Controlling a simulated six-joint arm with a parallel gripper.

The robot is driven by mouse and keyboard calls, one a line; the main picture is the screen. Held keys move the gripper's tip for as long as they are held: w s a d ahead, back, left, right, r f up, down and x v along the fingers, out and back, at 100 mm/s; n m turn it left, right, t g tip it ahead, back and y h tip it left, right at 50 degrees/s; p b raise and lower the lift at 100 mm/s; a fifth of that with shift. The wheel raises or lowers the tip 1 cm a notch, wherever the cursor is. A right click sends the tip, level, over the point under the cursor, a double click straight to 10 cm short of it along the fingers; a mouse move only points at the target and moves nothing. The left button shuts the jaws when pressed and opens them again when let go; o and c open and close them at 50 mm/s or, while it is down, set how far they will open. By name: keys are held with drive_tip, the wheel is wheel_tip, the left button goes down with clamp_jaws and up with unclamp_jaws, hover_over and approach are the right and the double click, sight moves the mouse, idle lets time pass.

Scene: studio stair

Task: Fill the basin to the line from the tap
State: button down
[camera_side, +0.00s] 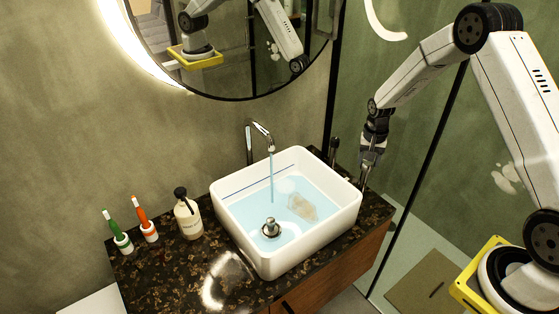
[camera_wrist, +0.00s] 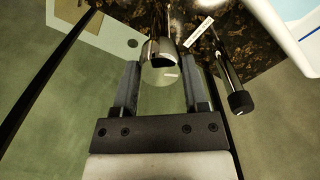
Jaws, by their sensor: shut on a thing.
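The white basin (camera_side: 340,205) stands on the dark counter and holds pale blue water (camera_side: 250,212). A dark blue line (camera_side: 245,186) runs along its inner back wall, and the water surface looks below it. The chrome tap (camera_side: 262,130) runs a thin stream (camera_side: 271,178) into the basin. A chrome plug (camera_side: 271,228) shows in the basin; whether it seals cannot be told. My gripper (camera_side: 366,172) is at the basin's right, pointing down. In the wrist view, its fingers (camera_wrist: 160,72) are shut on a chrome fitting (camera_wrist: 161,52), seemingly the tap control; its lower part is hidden.
A dark-tipped upright rod (camera_side: 334,147), also in the wrist view (camera_wrist: 232,85), stands close by my gripper. A small white label (camera_wrist: 199,33) lies near it. A soap bottle (camera_side: 187,218) and green and orange brushes (camera_side: 145,224) stand left. A glass panel edge (camera_side: 427,150) is right.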

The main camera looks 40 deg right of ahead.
drive_tip(key=n, duration=0.5)
drive_tip(key=shift+n, duration=0.4)
drive_tip(key=n, duration=0.6)
drive_tip(key=shift+c, duration=0.5)
unclamp_jaws()
drive_tip(key=shift+r, duration=3.9)
